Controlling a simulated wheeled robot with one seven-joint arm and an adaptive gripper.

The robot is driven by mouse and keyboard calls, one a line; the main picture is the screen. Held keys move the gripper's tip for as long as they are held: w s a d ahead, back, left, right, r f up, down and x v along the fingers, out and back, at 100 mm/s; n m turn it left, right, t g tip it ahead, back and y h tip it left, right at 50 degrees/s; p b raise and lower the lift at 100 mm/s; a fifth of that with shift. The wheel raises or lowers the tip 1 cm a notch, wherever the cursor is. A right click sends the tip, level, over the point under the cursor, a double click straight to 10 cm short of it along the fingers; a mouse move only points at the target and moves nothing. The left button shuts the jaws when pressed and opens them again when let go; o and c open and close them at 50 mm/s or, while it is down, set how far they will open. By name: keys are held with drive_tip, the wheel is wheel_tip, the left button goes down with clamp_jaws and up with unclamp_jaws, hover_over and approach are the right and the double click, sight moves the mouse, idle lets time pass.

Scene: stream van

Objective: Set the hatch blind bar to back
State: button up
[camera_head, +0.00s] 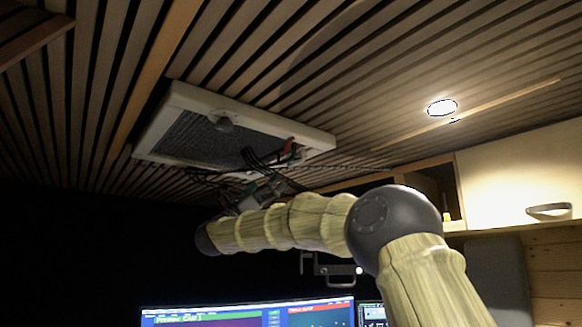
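The roof hatch is set in the slatted ceiling, with a white frame (185,95) and a dark mesh-like blind (190,138) across much of its opening. A pale rounded knob (224,125) shows near its far left side, and a small red part (289,147) near its right end. I cannot clearly make out the blind bar; the near right part of the hatch is partly covered by my gripper. My gripper (255,165) is raised just under the near edge of the hatch. Its dark fingers are small and overlap the opening, so contact and finger gap cannot be told.
My arm crosses the lower right and middle. A lit ceiling lamp (442,107) is to the right of the hatch. A cabinet (510,185) with a handle is at the right. Lit monitors (245,314) stand below. The left side below the ceiling is dark.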

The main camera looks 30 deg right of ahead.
idle(0.3)
drive_tip(key=v, duration=1.2)
drive_tip(key=shift+d, duration=0.1)
